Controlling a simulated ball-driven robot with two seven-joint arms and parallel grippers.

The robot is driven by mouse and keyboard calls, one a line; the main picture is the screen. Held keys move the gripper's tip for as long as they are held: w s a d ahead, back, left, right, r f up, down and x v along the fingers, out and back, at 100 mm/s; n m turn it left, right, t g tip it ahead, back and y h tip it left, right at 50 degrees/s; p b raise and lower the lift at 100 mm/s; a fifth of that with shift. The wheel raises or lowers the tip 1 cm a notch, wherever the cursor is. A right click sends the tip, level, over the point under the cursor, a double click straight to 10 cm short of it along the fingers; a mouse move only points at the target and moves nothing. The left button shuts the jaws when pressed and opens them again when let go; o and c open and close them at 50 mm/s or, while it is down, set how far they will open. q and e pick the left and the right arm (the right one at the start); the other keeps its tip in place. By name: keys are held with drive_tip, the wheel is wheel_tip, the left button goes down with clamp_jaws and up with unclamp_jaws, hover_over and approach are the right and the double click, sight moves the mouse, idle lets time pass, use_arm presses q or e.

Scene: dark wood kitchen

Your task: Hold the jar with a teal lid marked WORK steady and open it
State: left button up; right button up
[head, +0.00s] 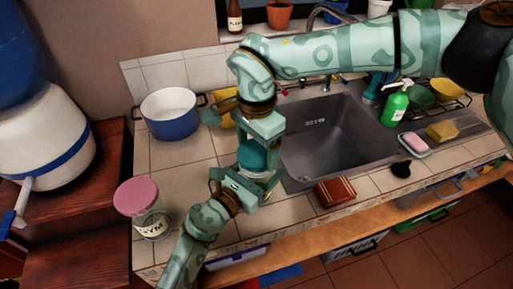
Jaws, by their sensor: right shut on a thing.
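The jar with the teal lid (252,158) stands near the counter's front edge, left of the sink. Its body is mostly hidden between my grippers, and I cannot read its label. My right gripper (256,142) reaches down from above and is shut on the teal lid. My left gripper (250,180) comes from the front, low at the jar's body. Its fingers are partly hidden, so I cannot tell whether they are closed on the jar. The lid appears to sit on the jar.
A pink-lidded jar marked GYM (150,208) stands at the left front. A blue pot (170,124) is behind it. The sink (328,145) is to the right, with a brown wallet-like item (335,191) before it. A green soap bottle (396,106) stands farther right. Tiles left of the jar are clear.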

sight(257, 152)
use_arm(q)
drive_tip(key=shift+f, duration=0.1)
use_arm(e)
drive_tip(key=shift+r, duration=0.4)
drive_tip(key=shift+r, duration=0.1)
drive_tip(key=shift+r, duration=1.9)
use_arm(q)
drive_tip(key=o, duration=2)
drive_tip(key=shift+s+a, duration=0.1)
